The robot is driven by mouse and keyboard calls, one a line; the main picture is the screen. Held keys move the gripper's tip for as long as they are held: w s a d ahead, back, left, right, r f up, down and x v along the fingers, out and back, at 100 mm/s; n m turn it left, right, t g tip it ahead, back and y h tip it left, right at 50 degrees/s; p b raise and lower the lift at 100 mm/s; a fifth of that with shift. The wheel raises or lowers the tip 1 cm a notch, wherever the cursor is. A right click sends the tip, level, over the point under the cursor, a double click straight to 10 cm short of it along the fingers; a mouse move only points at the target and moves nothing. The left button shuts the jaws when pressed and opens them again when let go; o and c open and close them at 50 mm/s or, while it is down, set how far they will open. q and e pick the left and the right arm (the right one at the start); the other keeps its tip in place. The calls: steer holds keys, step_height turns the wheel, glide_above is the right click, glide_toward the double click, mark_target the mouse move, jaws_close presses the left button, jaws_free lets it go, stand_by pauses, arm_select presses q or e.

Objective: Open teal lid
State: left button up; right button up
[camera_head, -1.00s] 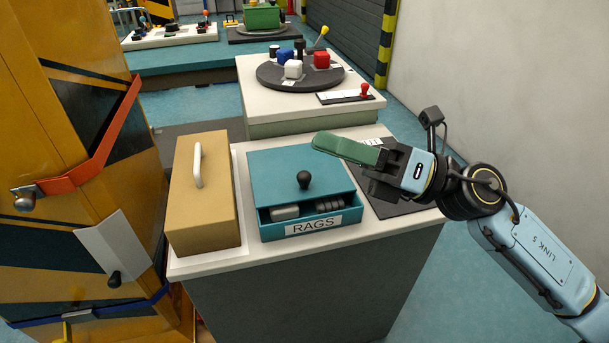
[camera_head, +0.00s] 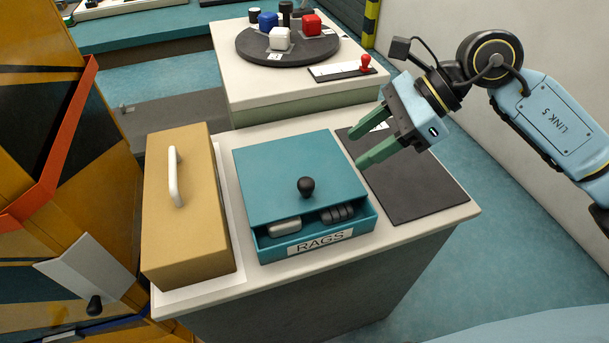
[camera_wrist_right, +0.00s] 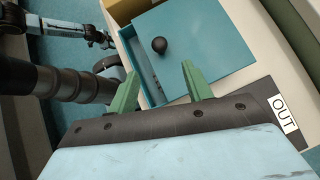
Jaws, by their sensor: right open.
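The teal lid (camera_head: 290,180) lies on a teal box labelled RAGS (camera_head: 318,246), with a black ball knob (camera_head: 306,187) near its front edge. A gap at the front of the box shows grey rolled items inside. My right gripper (camera_head: 368,132) is open and empty, above the dark mat just right of the lid, apart from it. In the right wrist view its two green fingers (camera_wrist_right: 157,88) are spread, with the lid (camera_wrist_right: 195,45) and its knob (camera_wrist_right: 159,45) beyond them. My left gripper is not in the head view.
A tan case (camera_head: 180,225) with a white handle stands close left of the box. A dark mat (camera_head: 425,190) lies on the counter at right. Behind is a counter with a round black turntable (camera_head: 265,57) carrying coloured blocks. An orange-striped cabinet (camera_head: 60,130) is at far left.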

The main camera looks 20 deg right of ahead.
mark_target(311, 181)
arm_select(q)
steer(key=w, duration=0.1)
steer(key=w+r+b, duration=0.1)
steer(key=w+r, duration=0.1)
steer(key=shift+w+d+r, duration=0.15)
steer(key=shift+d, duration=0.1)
arm_select(e)
steer(key=x, duration=1.3)
steer(key=shift+a, duration=0.1)
steer(key=shift+c, duration=0.3)
jaws_close()
